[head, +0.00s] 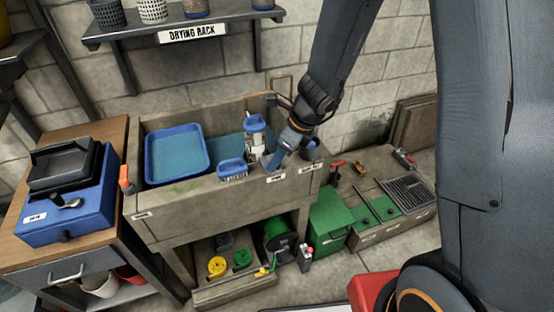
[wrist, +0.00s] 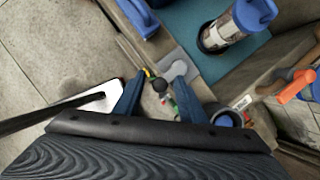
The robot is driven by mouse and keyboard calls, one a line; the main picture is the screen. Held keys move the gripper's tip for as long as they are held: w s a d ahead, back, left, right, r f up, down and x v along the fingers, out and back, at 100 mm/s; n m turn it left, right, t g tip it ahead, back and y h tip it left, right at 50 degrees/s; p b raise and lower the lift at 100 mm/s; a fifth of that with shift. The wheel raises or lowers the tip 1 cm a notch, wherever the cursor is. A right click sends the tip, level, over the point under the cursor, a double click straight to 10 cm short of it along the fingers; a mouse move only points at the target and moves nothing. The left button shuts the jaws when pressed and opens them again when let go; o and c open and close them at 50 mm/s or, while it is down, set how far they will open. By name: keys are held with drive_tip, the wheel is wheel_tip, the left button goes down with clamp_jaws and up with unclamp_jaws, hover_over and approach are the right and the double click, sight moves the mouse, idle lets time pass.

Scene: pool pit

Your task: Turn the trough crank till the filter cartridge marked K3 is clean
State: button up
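The trough (head: 190,212) stands in the middle of the head view. I cannot read a K3 mark. My gripper (head: 273,162) is over the trough's front right rim. In the wrist view its two blue fingers (wrist: 160,98) are apart, with nothing held. Beyond and between them are a black ball knob (wrist: 160,84) and a grey plate with a round boss (wrist: 178,68). These look like the crank, but I cannot be sure.
An orange handle (wrist: 296,86) is at the wrist view's right. Green bins (head: 328,222) stand right of the trough; a wooden cabinet (head: 65,250) stands left.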

drive_tip(key=shift+a+f, duration=0.1)
drive_tip(key=shift+f, duration=0.2)
clamp_jaws()
